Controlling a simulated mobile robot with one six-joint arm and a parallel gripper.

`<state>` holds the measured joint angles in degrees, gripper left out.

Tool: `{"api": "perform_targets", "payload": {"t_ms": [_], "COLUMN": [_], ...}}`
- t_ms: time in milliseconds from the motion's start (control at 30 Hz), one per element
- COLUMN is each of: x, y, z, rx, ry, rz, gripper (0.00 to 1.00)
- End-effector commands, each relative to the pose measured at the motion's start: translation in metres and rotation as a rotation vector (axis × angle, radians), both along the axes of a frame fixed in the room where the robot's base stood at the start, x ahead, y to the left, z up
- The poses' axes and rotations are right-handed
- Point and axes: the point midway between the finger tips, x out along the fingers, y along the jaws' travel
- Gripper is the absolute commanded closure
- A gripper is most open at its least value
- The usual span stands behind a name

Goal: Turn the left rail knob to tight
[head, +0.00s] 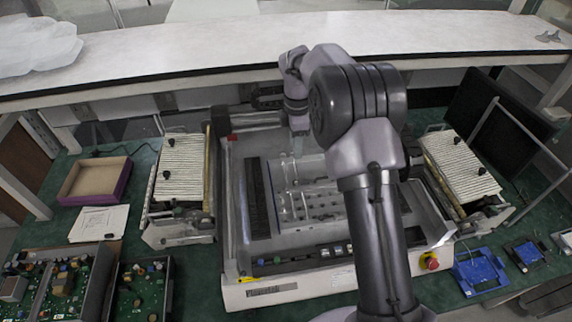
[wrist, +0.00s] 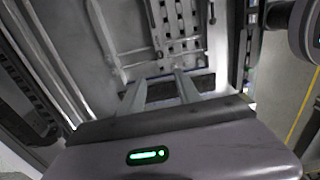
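The machine (head: 290,292) has a recessed bed with a left rail (head: 227,200) along its side. I cannot make out for certain which part is the left rail knob, or its setting. Small dark knobs (head: 166,175) show on the slatted unit left of the machine. My gripper (head: 298,150) hangs over the back part of the bed, right of the left rail. In the wrist view my gripper (wrist: 160,84) has its two fingers apart with nothing between them, above the slotted metal plate (wrist: 172,30). A dark round part at the right edge there is cut off.
Slatted units flank the machine on the left (head: 185,165) and right (head: 460,160). A white shelf (head: 230,52) runs across behind. A red button (head: 429,262) is at the front right. Circuit boards (head: 60,285) and a cardboard tray (head: 95,180) lie on the left of the green table.

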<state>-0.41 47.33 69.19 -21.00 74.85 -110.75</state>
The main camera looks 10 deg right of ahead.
Motion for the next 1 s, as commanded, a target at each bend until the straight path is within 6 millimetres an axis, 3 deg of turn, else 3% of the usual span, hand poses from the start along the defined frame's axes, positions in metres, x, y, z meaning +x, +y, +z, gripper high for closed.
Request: {"api": "perform_targets", "payload": {"t_ms": [33,300,500,633,900,1000], "x": [-0.001,-0.001,-0.001,-0.001,0.0,-0.001], "y": [0.0,0.0,0.0,0.0,0.0,0.0], "z": [-0.017,-0.1,-0.142,-0.153,-0.155,-0.155], "rx": [0.001,0.001,0.001,0.001,0.001,0.001], "ry": [0.005,0.003,0.001,0.0,-0.001,-0.001], "rz": [0.0,-0.002,-0.004,-0.004,-0.004,-0.004], "gripper": [0.6,0.6,0.6,0.6,0.6,0.78]}}
